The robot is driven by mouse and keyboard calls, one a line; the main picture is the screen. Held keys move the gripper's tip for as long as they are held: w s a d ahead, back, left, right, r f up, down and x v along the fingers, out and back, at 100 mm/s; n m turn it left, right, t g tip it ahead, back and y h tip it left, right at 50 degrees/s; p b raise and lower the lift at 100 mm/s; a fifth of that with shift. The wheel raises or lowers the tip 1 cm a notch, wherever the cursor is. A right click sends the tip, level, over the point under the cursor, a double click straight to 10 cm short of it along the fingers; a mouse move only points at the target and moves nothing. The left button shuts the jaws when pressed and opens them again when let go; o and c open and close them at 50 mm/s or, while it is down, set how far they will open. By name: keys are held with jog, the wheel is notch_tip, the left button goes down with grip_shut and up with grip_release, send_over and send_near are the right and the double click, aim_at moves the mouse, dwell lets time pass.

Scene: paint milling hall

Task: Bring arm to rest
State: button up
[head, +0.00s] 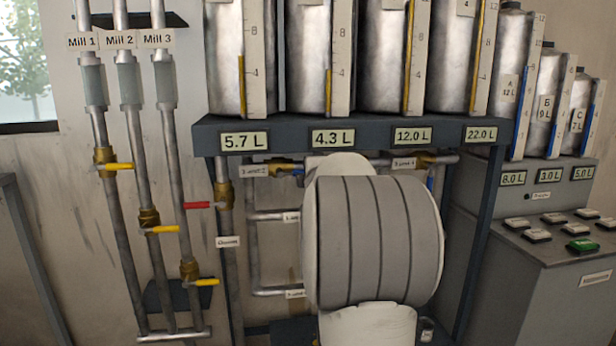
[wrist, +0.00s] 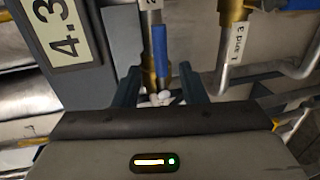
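My gripper (wrist: 160,72) shows in the wrist view with its two dark fingers apart. A blue valve handle (wrist: 160,48) on a brass valve shows in the gap between the fingers. I cannot tell whether either finger touches it. Small pale shapes show by the handle's lower end, too unclear to name. In the head view my own grey arm links fill the lower middle and hide the gripper.
A dark shelf frame (head: 352,137) carries tall metal tanks, with volume displays on its front edge. Valved mill pipes (head: 131,200) stand at left. A grey button console (head: 560,262) stands at right. Pipes run behind my arm, one labelled "1 and 3" (wrist: 229,50).

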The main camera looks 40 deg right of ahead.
jog(key=shift+a, duration=0.15)
dwell(0.3)
jog(key=s+a+f+m+g+y+p, duration=0.2)
jog(key=s+a+f+m+g, duration=0.2)
jog(key=s+a, duration=0.6)
jog(key=s+a+f+m+g+y+p, duration=0.2)
jog(key=s+a+f+m+g, duration=0.2)
jog(key=s+a, duration=0.7)
jog(key=s+a+f+m+g+y+p, duration=0.2)
jog(key=s+a+f+m, duration=0.3)
jog(key=s+a, duration=0.5)
jog(key=a+f+g, duration=0.1)
jog(key=a+f, duration=0.1)
jog(key=a, duration=0.1)
jog(key=shift+s+a+g+y, duration=0.15)
jog(key=shift+s+g+y, duration=0.15)
jog(key=shift+s+g, duration=0.1)
